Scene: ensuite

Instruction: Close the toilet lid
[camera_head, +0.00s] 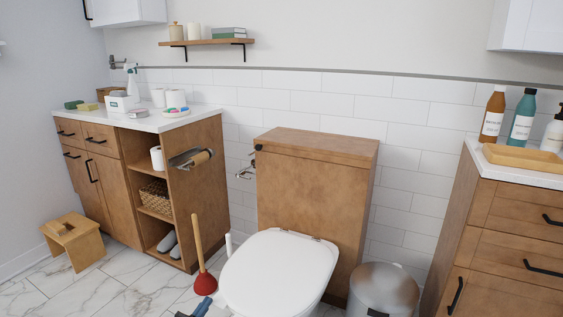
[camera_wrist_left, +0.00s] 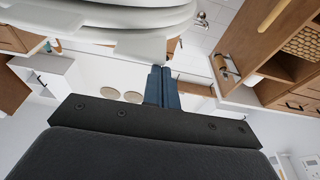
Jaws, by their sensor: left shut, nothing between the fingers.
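The white toilet lid (camera_head: 281,270) lies flat over the bowl in the head view, in front of the wooden cistern box (camera_head: 312,184). The toilet's white rounded edges also show at the top of the left wrist view (camera_wrist_left: 120,15), which looks upside down. My left gripper (camera_head: 204,304) is at the bottom edge of the head view, just left of the lid. Its blue fingers (camera_wrist_left: 162,84) are shut and empty in the left wrist view. I cannot tell whether they touch the toilet. My right gripper is not in view.
A red plunger (camera_head: 205,283) stands on the floor left of the toilet, close to my left gripper. A metal bin (camera_head: 382,290) stands right of the toilet. A wooden stool (camera_head: 73,241) is at the far left. Wooden cabinets flank the toilet, with tiled floor between.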

